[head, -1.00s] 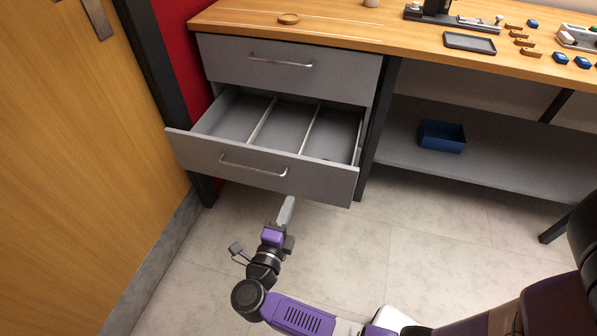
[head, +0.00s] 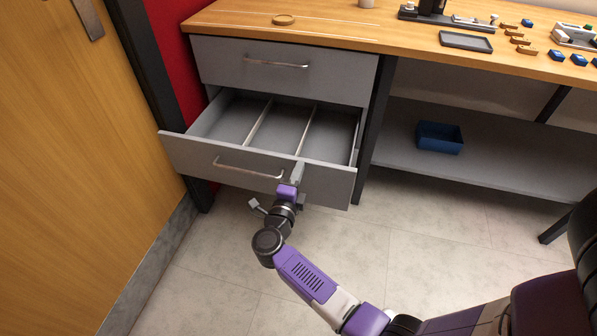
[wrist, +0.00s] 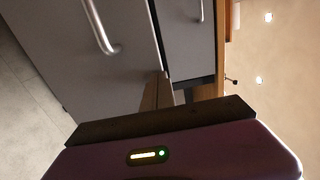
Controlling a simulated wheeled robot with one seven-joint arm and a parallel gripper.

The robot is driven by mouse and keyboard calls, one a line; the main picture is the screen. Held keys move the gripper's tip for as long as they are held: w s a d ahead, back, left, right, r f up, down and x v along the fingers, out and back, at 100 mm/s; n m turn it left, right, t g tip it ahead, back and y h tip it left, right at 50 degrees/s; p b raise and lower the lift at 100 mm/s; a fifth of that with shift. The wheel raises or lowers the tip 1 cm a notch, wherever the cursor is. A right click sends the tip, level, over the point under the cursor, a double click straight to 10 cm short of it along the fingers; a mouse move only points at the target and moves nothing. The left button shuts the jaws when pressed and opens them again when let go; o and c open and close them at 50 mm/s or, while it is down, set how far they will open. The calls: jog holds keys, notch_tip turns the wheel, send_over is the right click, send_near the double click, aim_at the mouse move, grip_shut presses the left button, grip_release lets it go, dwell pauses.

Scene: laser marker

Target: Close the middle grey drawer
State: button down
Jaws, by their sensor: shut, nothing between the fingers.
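The middle grey drawer (head: 230,160) is pulled out below a shut upper grey drawer (head: 285,68). It is empty inside, split by two thin dividers, with a silver bar handle (head: 246,168) on its front. My gripper (head: 298,172) is shut and empty, in front of the drawer face to the right of the handle. Whether it touches the face I cannot tell. In the wrist view the drawer front (wrist: 85,60) and its handle (wrist: 101,28) fill the upper left. The fingers (wrist: 165,88) show at the lower middle, close to the front.
A wooden door (head: 70,170) stands close on the left. A dark table leg (head: 371,130) is just right of the drawer. A blue bin (head: 439,137) sits on the lower shelf (head: 500,170). The worktop (head: 350,27) holds small parts. The floor in front is clear.

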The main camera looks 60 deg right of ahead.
jog(key=shift+d, duration=0.1)
jog(key=b+x, duration=0.9)
jog(key=x, duration=1.7)
jog(key=shift+d+b, duration=0.3)
jog(key=shift+b, duration=0.1)
jog(key=shift+a+f, duration=0.1)
